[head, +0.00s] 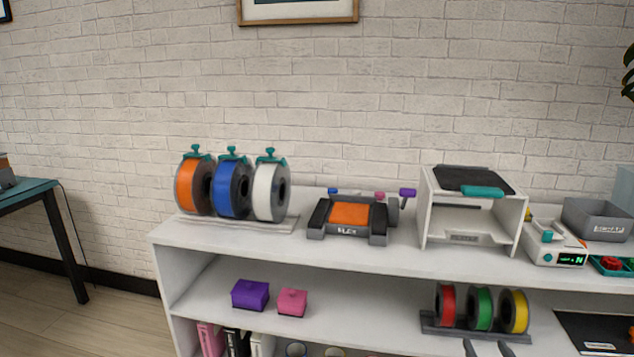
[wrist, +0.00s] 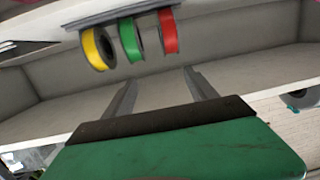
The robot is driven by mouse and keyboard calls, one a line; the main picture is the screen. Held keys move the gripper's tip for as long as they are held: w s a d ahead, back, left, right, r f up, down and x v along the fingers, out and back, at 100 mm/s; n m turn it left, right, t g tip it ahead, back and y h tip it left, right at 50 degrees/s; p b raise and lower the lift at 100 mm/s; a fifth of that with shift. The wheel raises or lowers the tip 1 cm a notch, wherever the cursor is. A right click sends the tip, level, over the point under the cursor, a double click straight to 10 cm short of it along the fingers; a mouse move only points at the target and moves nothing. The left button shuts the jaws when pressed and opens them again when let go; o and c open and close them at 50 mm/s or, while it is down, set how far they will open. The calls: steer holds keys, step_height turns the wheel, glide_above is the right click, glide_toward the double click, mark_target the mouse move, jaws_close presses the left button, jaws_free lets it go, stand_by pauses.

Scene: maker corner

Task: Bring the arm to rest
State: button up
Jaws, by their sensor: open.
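My gripper (head: 487,349) shows at the bottom edge of the head view, only its two grey fingertips in sight. It is in front of the shelf, just below the rack of red, green and yellow spools. In the wrist view my gripper (wrist: 160,78) has its two fingers well apart with nothing between them. The rest of my arm is out of the head view.
The white shelf unit (head: 270,245) carries a spool rack (head: 475,333), a purple box (head: 250,294) and a pink box (head: 292,302) on its middle level. Spools, an orange-bedded machine (head: 350,215), a white printer (head: 470,211) and a grey bin (head: 597,221) stand on top.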

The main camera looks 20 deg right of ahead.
steer(key=w+a+r+n+g+y+p, duration=0.1)
steer(key=w+a+r+n+y+p, duration=0.1)
steer(key=w+a+r+y+p, duration=0.45)
steer(key=w+a+r+n+g+y+p, duration=0.1)
steer(key=w+a+n, duration=0.25)
steer(key=a, duration=0.55)
steer(key=w+a+r+n+g+y+p, duration=0.1)
steer(key=a+r+g+p, duration=0.1)
steer(key=a+r+p, duration=0.3)
steer(key=a+r+g+y+p, duration=0.1)
steer(key=a+r+g+p, duration=0.1)
steer(key=a, duration=0.5)
steer(key=s+a+r+m+g+h+p, duration=0.1)
steer(key=s+a+r+g+p, duration=0.4)
steer(key=s+a+r+p, duration=0.5)
steer(key=s+a+r+h, duration=0.1)
steer(key=s+a+r, duration=0.2)
steer(key=a+r, duration=0.1)
steer(key=shift+a+r+p, duration=0.25)
steer(key=shift+r+p, duration=0.15)
steer(key=shift+r, duration=0.4)
